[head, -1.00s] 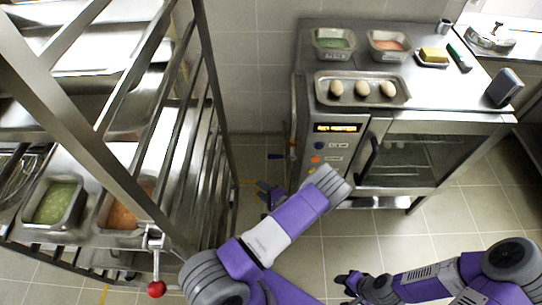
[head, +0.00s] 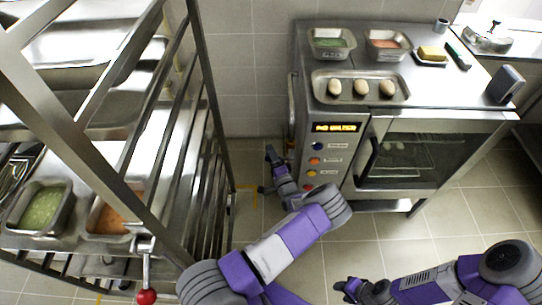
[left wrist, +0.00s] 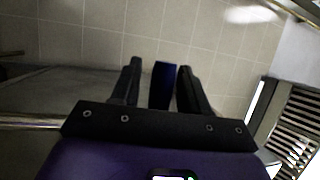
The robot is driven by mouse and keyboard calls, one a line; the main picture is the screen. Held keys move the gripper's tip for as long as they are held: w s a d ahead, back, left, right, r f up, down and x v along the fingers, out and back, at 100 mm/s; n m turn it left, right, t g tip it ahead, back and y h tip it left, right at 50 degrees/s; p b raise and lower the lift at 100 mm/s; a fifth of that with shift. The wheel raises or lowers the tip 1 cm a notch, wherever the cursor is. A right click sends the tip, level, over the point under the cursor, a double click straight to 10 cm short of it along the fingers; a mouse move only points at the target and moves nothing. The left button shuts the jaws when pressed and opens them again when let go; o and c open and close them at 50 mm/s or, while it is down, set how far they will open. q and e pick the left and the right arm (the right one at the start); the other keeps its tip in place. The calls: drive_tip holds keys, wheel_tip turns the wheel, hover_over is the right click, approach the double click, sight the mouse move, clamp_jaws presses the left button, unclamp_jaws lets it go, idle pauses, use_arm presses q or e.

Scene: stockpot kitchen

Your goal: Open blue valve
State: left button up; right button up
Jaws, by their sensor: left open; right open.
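The blue valve handle (left wrist: 165,85) shows in the left wrist view as a blue bar between the two black fingers of my left gripper (left wrist: 157,80). The fingers stand on either side of it, with a visible gap on each side. In the head view my left gripper (head: 267,170) is open, low beside the left side of the oven, and the valve cannot be made out there. My right gripper (head: 345,286) is open and empty, low over the floor in front of the oven.
The steel oven (head: 420,145) has a lit display (head: 336,127) that seems to read "NO WATER".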

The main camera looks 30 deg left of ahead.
use_arm(q)
drive_tip(key=shift+c, duration=0.3)
clamp_jaws()
drive_tip(key=shift+r, duration=0.1)
drive_tip(key=shift+w+d+r+m+t+h+p, duration=0.15)
drive_tip(key=shift+r+m+t+p, duration=0.5)
drive_tip(key=shift+m, duration=0.8)
drive_tip(key=shift+w+d+r+m+t+h+p, duration=0.15)
drive_tip(key=shift+d+r+m+t+p, duration=0.4)
drive_tip(key=shift+m, duration=0.95)
drive_tip(key=shift+w+a+r+m+t+p, duration=0.15)
drive_tip(key=shift+r+m+t+p, duration=0.5)
drive_tip(key=shift+m, duration=0.8)
drive_tip(key=shift+d+r+t, duration=0.15)
drive_tip(key=shift+r+t, duration=0.1)
drive_tip(key=shift+t, duration=0.1)
drive_tip(key=shift+o, duration=0.3)
unclamp_jaws()
